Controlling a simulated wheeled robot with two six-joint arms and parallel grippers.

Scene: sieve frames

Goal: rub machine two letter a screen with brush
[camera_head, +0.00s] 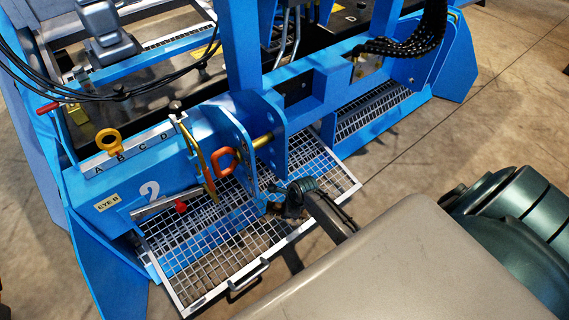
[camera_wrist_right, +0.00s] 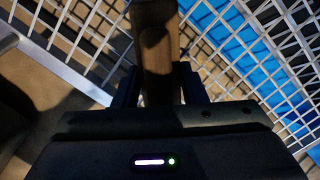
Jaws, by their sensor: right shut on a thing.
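A blue machine marked 2 (camera_head: 149,190) stands in front of me, with a plate lettered A to D (camera_head: 130,148) on it. A silver wire-mesh screen (camera_head: 212,247) in a metal frame sticks out at its front. My right gripper (camera_head: 296,197) is over the screen's right part. In the right wrist view it is shut on the brown wooden handle of the brush (camera_wrist_right: 158,50), with the mesh beyond. The brush's bristles are hidden, so I cannot tell whether they touch the mesh. My left gripper is not in view.
A yellow ring (camera_head: 109,141) stands by the letter A. A red-orange shackle (camera_head: 224,161) and blue brackets (camera_head: 273,135) rise behind the screen. Another mesh panel (camera_head: 372,111) lies farther right. Black cables (camera_head: 405,45) hang above. Concrete floor (camera_head: 440,140) is clear at the right.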

